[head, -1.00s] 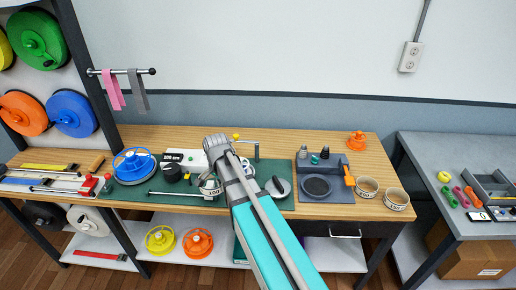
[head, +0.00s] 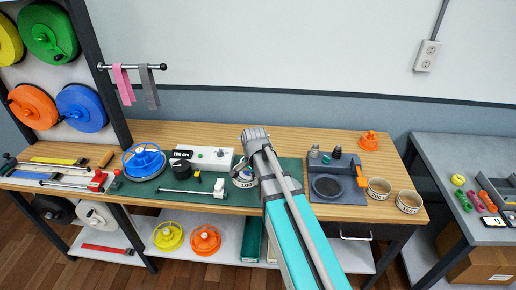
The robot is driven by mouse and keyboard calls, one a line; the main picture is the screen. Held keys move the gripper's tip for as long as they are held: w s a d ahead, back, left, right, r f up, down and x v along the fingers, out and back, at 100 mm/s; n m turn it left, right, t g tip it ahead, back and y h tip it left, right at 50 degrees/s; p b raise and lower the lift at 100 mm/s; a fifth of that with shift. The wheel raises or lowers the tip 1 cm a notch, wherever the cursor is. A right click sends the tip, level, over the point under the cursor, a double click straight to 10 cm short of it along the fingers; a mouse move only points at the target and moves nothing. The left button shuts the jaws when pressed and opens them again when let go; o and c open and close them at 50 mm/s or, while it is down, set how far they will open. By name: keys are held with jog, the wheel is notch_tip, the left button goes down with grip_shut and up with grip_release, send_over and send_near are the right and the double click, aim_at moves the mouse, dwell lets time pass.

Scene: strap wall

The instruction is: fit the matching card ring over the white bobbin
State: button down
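My gripper (head: 243,172) is over the green mat (head: 150,187) on the wooden bench, partly hidden by my arm. A pale card ring (head: 245,183) printed "100" is at its fingers and moves with it; the fingers' grip on it is mostly hidden. Two other pale printed card rings, one (head: 379,187) and another (head: 409,201), stand at the bench's right end. I cannot pick out a white bobbin on the bench for sure; my arm covers part of the mat. A white reel (head: 97,215) sits on the lower shelf at the left.
A blue reel (head: 144,161), a black round piece (head: 181,167) and a white box (head: 205,158) marked "100 cm" stand left of my gripper. A grey tray (head: 340,170) is to the right, with an orange bobbin (head: 369,140) behind. Bare wood lies along the back.

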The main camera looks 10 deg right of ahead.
jog(key=w+d+r+p, duration=0.1)
jog(key=w+d, duration=0.1)
jog(key=w, duration=0.4)
jog(key=w+d+r+m+p, duration=0.1)
jog(key=w+d+r+p, duration=0.1)
jog(key=w, duration=0.5)
jog(key=shift+r, duration=0.25)
jog(key=shift+f, duration=0.2)
jog(key=shift+f+b, duration=4.4)
jog(key=shift+s+f+b, duration=0.15)
jog(key=shift+b, duration=0.15)
jog(key=shift+s+f, duration=0.1)
jog(key=shift+s, duration=0.2)
jog(key=shift+w, duration=0.15)
